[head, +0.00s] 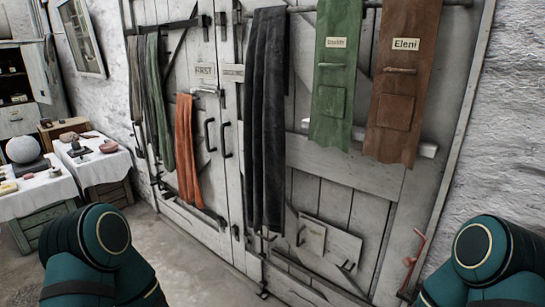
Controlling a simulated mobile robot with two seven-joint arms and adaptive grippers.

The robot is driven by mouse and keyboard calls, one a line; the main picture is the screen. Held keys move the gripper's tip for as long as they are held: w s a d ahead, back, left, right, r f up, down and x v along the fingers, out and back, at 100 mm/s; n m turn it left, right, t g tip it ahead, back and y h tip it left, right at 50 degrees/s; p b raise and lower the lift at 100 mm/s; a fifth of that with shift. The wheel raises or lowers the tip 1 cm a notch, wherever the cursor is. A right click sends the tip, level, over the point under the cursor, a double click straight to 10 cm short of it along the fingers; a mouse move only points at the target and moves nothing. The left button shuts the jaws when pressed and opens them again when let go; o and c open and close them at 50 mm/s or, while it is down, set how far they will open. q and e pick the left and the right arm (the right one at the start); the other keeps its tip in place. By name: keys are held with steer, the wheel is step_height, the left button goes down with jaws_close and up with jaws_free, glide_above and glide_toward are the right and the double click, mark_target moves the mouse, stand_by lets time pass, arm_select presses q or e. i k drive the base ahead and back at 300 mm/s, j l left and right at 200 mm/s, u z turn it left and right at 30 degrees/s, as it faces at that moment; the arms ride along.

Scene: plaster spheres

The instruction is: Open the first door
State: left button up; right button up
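The first door (213,175) is a worn white plank door left of centre in the head view, with a small label reading "FIRST" (204,71). It looks shut, meeting the neighbouring door's edge. A black upright pull handle (208,135) is on its right side. A similar handle (227,140) is just right of it on the neighbouring door (350,180). Dark, grey-green and orange cloths (187,140) hang on the first door and cover part of it. Neither gripper shows; only my two teal arm parts are at the bottom corners.
A long black cloth (268,110) and green (333,75) and brown (402,80) aprons hang on the neighbouring door. At left, low tables (100,167) hold small items and a grey sphere (23,149). Floor before the doors (180,250) looks clear.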

mark_target(181, 128)
steer(key=i+j+z, duration=0.1)
steer(key=i, duration=0.3)
steer(key=i+j, duration=0.25)
steer(key=i, duration=0.15)
steer(key=i+j+z, duration=0.15)
steer(key=i, duration=0.25)
steer(key=i+j+z, duration=0.1)
steer(key=i+j, duration=0.55)
steer(key=j, duration=0.3)
steer(key=i+j+z, duration=0.1)
steer(key=j, duration=0.4)
steer(key=i+j+z, duration=0.1)
steer(key=j, duration=0.4)
